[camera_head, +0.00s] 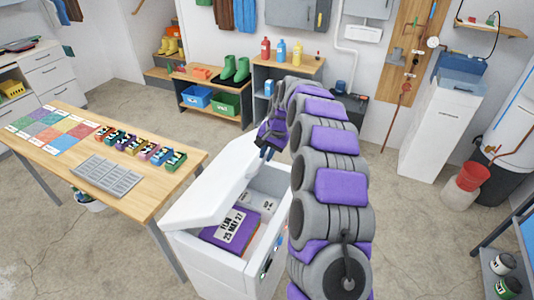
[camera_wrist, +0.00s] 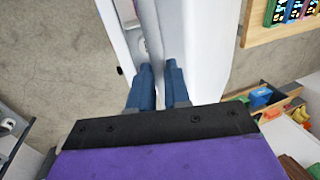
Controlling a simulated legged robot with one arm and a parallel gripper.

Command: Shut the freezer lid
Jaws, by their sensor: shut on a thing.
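The white chest freezer (camera_head: 196,266) stands in the middle of the floor. Its lid (camera_head: 212,190) is raised at a slant, hinged on the left, with the opening showing to the right. In the wrist view the lid (camera_wrist: 205,40) runs away from my fingers. My gripper (camera_head: 266,152) is at the lid's far upper edge, and in the wrist view its blue fingers (camera_wrist: 159,72) are shut on that edge. The exact contact is partly hidden. Inside the freezer lies a purple box with a white date label (camera_head: 232,228).
A wooden table (camera_head: 150,198) with a grey tray (camera_head: 106,175) and several small colourful boxes (camera_head: 140,143) stands close on the left. A shelf with green boots (camera_head: 236,70) is behind. Bare floor lies to the right of my arm, before a white cabinet (camera_head: 440,125).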

